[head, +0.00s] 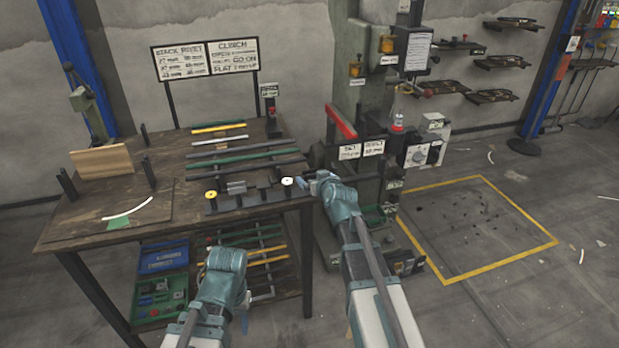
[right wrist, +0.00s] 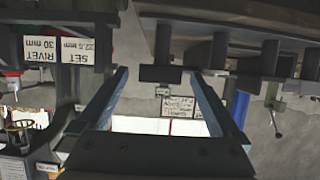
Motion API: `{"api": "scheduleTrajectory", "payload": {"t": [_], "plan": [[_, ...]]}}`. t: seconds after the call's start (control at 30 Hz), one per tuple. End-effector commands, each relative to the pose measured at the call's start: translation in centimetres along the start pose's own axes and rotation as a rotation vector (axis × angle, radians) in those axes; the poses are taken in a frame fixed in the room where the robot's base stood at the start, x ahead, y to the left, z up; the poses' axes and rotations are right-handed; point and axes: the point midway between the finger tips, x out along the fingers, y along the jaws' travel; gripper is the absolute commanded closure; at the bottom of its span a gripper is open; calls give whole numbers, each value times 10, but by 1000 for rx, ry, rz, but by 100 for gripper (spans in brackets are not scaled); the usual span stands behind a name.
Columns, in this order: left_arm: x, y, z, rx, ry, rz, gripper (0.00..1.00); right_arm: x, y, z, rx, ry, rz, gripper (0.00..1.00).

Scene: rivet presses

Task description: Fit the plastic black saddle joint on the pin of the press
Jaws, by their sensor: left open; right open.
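Dark saddle-like joints sit in a low rack (head: 250,199) at the table's front right edge; one is a black piece (head: 263,184). I cannot tell for sure which is the plastic saddle joint. My right gripper (head: 311,184) is open at the rack's right end, by a white disc (head: 287,181). In the right wrist view, its open fingers (right wrist: 160,95) flank a dark block on a post (right wrist: 160,73), without visible contact. The press (head: 355,95) stands right of the table; its pin is too small to make out. My left gripper (head: 208,268) is low before the table, its fingers mostly hidden.
The wooden table (head: 120,220) also holds colored rods (head: 245,160), a wooden board (head: 103,160) and signs behind. A blue bin (head: 163,258) and a parts tray (head: 160,298) are on the lower shelf.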

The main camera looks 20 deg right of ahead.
Motion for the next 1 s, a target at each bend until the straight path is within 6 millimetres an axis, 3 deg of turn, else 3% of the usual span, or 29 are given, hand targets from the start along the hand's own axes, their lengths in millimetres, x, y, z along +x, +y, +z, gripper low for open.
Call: {"api": "scheduleTrajectory", "payload": {"t": [0.07,0.5,0.77,1.0], "plan": [[0,0,0,0,0,0,50,0,0,0,0,0,0,5],[0,0,0,0,0,0,50,0,0,0,0,0,0,85],[-1,0,0,0,0,0,50,-1,0,-1,0,0,0,86],[-15,-2,1,0,0,0,50,-6,-2,-14,0,0,-1,86]]}}
